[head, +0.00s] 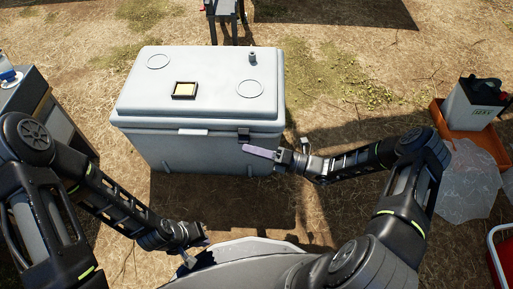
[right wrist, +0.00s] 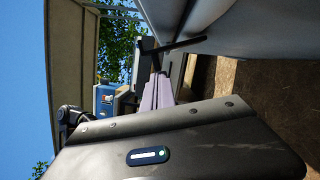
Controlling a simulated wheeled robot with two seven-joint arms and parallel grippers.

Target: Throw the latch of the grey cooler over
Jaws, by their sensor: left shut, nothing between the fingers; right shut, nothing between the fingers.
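The grey cooler (head: 155,148) stands on the ground with its lid (head: 215,92) down. A small dark latch (head: 243,134) sits at the right part of its front, just under the lid edge. In the right wrist view the latch shows as a thin black bar (right wrist: 178,46) standing out from the cooler wall. My right gripper (head: 247,151) is shut and empty, its pale lilac fingers (right wrist: 155,95) close in front of and just below the latch. I cannot tell whether they touch it. My left gripper (head: 188,262) is shut and empty, low in front of the cooler, away from it.
An orange tray (head: 490,148) with a white container (head: 472,104) stands at right, beside a clear plastic bag (head: 468,180). A red bin (head: 492,262) is lower right. A bench stands at left.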

